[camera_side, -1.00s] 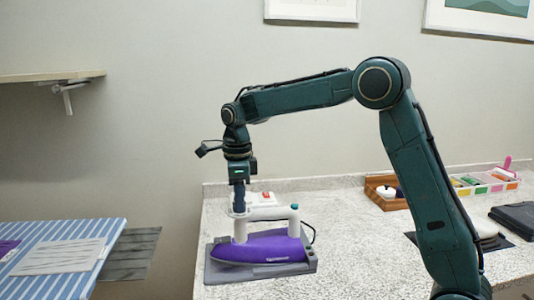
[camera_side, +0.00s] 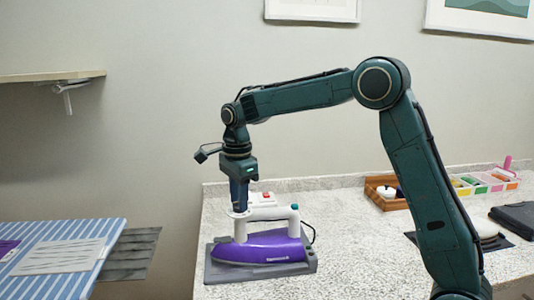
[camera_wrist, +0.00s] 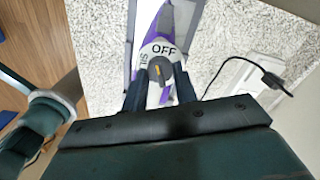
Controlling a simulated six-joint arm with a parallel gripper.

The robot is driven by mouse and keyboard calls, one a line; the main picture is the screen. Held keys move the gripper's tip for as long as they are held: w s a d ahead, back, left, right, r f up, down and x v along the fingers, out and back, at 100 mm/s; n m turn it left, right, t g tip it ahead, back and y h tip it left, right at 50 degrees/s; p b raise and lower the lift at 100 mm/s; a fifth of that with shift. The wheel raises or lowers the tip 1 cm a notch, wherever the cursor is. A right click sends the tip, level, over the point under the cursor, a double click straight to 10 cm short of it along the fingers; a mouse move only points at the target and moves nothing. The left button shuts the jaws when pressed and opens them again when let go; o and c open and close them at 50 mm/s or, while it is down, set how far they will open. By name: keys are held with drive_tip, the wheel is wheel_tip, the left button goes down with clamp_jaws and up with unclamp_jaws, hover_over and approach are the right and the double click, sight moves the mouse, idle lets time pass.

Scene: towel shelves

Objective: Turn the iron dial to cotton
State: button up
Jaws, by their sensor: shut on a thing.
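A purple and white iron (camera_side: 262,247) lies flat on a grey rest (camera_side: 310,262) on the speckled counter. It also shows in the wrist view (camera_wrist: 182,35). My gripper (camera_side: 239,211) points straight down at the left end of the iron's white handle. In the wrist view my gripper (camera_wrist: 160,84) has its two dark fingers shut on the dark dial (camera_wrist: 160,70), which carries an orange pointer mark. The white ring around the dial reads OFF on its far side, with partly hidden letters to the left. The rest of the ring's lettering is hidden.
A white box with a red switch (camera_side: 266,196) stands behind the iron, and a black cord runs at its right. A striped ironing board (camera_side: 75,240) is at left. A wooden tray (camera_side: 385,203) and a colourful sectioned box (camera_side: 485,184) stand at the back right.

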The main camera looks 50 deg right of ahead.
drive_tip(key=n, duration=1.2)
drive_tip(key=shift+n, duration=0.4)
drive_tip(key=n, duration=1.1)
drive_tip(key=shift+n, duration=0.4)
drive_tip(key=n, duration=1.2)
drive_tip(key=shift+n, duration=0.3)
drive_tip(key=n, duration=1.1)
drive_tip(key=shift+n, duration=0.3)
